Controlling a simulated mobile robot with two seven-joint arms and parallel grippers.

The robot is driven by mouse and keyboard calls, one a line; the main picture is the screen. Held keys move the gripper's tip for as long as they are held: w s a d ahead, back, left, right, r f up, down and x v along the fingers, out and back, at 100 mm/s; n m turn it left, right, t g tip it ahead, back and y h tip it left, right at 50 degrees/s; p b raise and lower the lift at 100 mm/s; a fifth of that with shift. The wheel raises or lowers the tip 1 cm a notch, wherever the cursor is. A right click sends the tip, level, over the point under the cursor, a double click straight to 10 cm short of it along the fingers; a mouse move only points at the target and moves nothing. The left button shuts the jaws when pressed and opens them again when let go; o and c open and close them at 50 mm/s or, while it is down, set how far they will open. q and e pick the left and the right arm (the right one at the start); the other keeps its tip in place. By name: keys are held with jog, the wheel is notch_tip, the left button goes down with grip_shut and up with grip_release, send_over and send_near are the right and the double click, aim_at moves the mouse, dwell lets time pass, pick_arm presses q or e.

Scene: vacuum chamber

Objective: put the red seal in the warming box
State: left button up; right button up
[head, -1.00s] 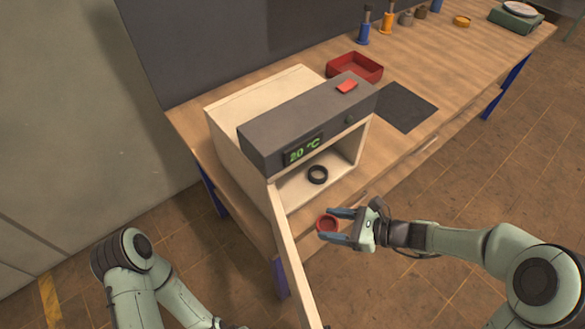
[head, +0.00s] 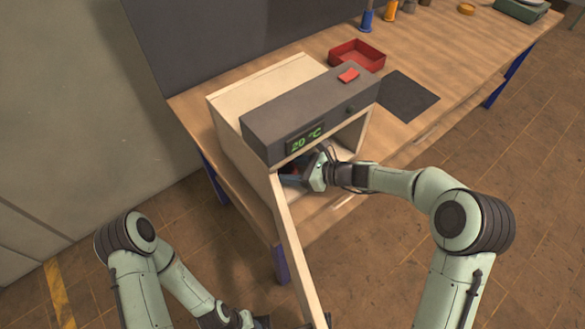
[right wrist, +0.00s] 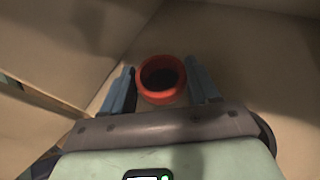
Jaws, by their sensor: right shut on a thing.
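The warming box (head: 262,88) is a pale box with a dark front panel reading 20 °C, and its door (head: 292,240) stands open. My right gripper (head: 290,178) is inside the box's open front. In the right wrist view, that gripper (right wrist: 160,82) is shut on the red seal (right wrist: 146,93), a short ring between its two blue fingers, with pale box walls around it. I cannot tell whether the seal touches the floor. In the head view the seal is mostly hidden. My left gripper (head: 240,318) is low at the bottom edge, its fingers unclear.
A red tray (head: 357,57) stands on the wooden bench (head: 440,60) behind the box, and a dark mat (head: 402,97) lies to its right. The open door's edge runs forward, left of my right gripper. The black ring inside the box is hidden now.

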jog(key=shift+d+f, duration=0.1)
jog(key=shift+f, duration=0.15)
jog(key=o, duration=1.1)
jog(key=shift+r, duration=0.25)
jog(key=v, duration=1.2)
jog(key=shift+s+f, duration=0.1)
jog(key=shift+f, duration=0.05)
